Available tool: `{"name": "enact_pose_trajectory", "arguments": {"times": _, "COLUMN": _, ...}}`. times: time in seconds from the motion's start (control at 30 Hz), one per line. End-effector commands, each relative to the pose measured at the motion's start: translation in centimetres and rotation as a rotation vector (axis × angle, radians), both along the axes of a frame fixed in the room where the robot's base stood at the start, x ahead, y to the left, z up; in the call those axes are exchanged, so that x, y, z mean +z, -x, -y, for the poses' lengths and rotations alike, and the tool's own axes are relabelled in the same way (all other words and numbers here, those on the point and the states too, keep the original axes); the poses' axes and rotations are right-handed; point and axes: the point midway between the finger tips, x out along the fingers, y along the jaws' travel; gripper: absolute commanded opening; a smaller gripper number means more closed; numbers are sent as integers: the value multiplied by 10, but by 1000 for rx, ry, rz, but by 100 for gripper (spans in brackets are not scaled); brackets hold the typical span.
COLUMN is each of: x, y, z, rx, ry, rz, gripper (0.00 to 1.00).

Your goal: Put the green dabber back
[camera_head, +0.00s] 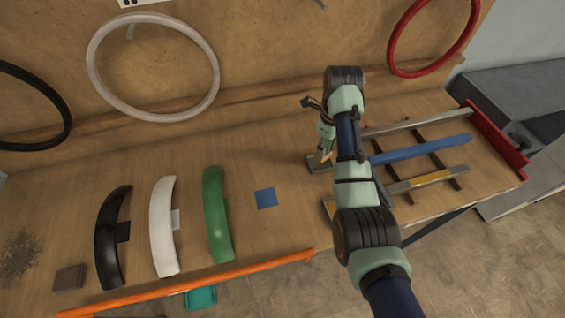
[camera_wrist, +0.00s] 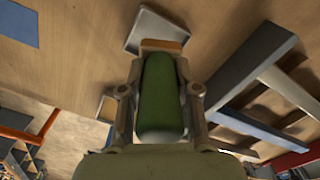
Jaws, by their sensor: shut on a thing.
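The green dabber (camera_wrist: 160,95) has a green cylindrical body and an orange-brown end (camera_wrist: 162,45). My gripper (camera_wrist: 160,88) is shut on it, with one finger on each side of the body. The orange-brown end points at a small grey square tray (camera_wrist: 139,22) on the bench and overlaps it in the wrist view. I cannot tell whether they touch. In the head view my gripper (camera_head: 324,154) is low over the bench, beside the grey tray (camera_head: 312,164). The dabber is mostly hidden there by my arm.
A rack of grey and blue bars (camera_head: 420,149) stands close on the right. A blue square (camera_head: 266,198) lies to the left, then green (camera_head: 216,215), white (camera_head: 163,228) and black (camera_head: 108,238) fenders. An orange bar (camera_head: 190,284) runs along the front edge.

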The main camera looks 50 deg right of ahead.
Motion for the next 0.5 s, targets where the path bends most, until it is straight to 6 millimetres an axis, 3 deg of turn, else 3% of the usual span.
{"name": "enact_pose_trajectory", "arguments": {"times": 0.23, "x": -6, "y": 3, "z": 0, "rx": -4, "ry": -4, "rz": -12, "gripper": 0}}
{"name": "enact_pose_trajectory", "arguments": {"times": 0.5, "x": -32, "y": 3, "z": -1, "rx": -3, "ry": -4, "rz": -11, "gripper": 0}}
